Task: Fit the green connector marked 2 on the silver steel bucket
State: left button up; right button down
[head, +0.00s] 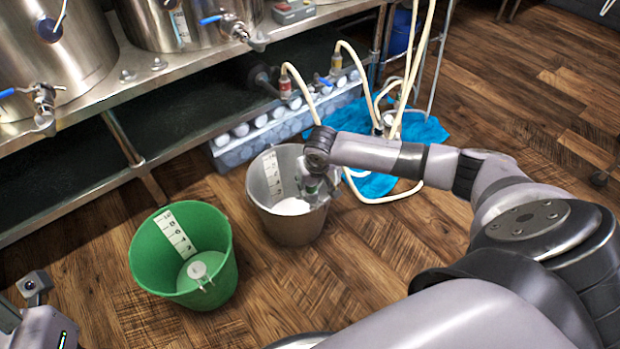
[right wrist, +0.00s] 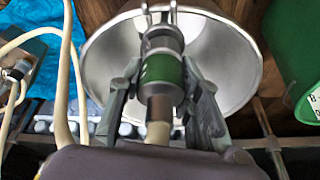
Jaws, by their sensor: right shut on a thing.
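The silver steel bucket (head: 290,225) stands on the wood floor in the middle of the head view. Its bright inside (right wrist: 225,75) and rim fill much of the right wrist view. My right gripper (head: 316,182) is at the bucket's right side, near the rim. In the right wrist view its fingers (right wrist: 162,105) are shut on a metal connector with a green band (right wrist: 162,70) and a pale hose. The connector's front end overlaps a two-pronged metal fitting on the bucket rim (right wrist: 158,14). I cannot tell whether they are joined.
A green bucket (head: 150,265) stands to the left. Steel kettles (head: 55,65) stand on a metal bench above a low crate of bottles (head: 240,150). Other pale hoses lie near a blue cloth (head: 430,130) behind my right arm. Part of my left arm shows at lower left.

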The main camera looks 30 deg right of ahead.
jog(key=shift+f, duration=0.3)
jog(key=c, duration=1.2)
grip_release()
jog(key=shift+o, duration=0.6)
